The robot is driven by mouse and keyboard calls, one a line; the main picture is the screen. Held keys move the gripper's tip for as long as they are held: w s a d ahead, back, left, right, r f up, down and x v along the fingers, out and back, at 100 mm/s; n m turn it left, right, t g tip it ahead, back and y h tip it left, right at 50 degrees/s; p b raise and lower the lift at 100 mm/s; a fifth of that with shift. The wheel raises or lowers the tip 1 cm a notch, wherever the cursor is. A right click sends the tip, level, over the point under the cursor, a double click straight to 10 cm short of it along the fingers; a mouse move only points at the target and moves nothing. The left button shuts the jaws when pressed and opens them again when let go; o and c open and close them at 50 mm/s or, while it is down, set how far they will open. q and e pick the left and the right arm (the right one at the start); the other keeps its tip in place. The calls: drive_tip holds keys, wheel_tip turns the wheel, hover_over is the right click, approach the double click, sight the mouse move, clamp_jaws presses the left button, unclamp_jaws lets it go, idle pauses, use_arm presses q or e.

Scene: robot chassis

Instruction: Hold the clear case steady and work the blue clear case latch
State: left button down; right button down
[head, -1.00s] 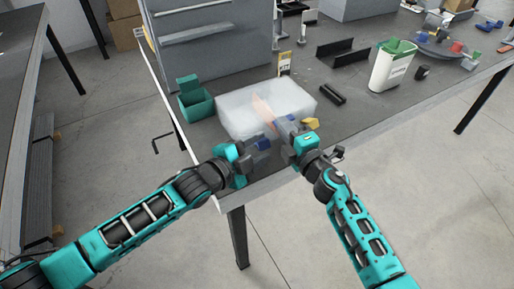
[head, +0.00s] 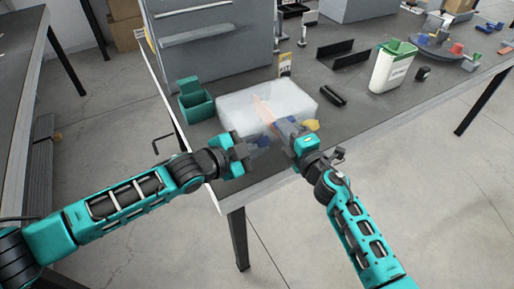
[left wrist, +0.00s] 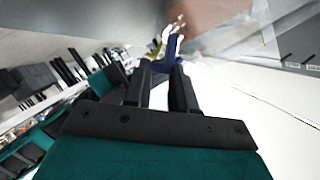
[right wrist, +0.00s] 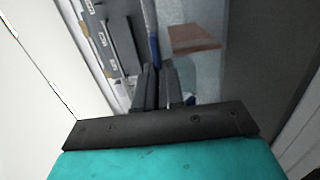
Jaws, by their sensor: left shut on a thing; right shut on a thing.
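The clear case (head: 240,108) is a translucent white box on the near corner of the grey bench, with a reddish-brown piece (head: 263,110) visible inside. A blue latch (head: 262,142) is at its front left and a yellow latch (head: 313,125) at its front right. My left gripper (head: 248,148) is shut on the blue latch, which also shows at its fingertips in the left wrist view (left wrist: 174,45). My right gripper (head: 292,128) is shut on the case's near side, between the latches; the exact grip point is partly hidden.
A green open bin (head: 196,105) stands left of the case, before a grey cabinet (head: 212,50).

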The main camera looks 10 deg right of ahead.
use_arm(q)
drive_tip(key=shift+w+a+r+n+g, duration=0.1)
drive_tip(key=shift+w+r+n+g, duration=0.15)
drive_tip(key=shift+n+g, duration=0.25)
drive_tip(key=c, duration=0.9)
unclamp_jaws()
drive_tip(key=f+m+t, duration=0.1)
drive_tip(key=s+m+t, duration=0.1)
drive_tip(key=m, duration=0.1)
drive_tip(key=shift+s+d+f, duration=0.2)
drive_tip(key=shift+d+f, duration=0.05)
drive_tip(key=shift+f, duration=0.1)
drive_tip(key=v, duration=1.2)
drive_tip(key=shift+s, duration=0.1)
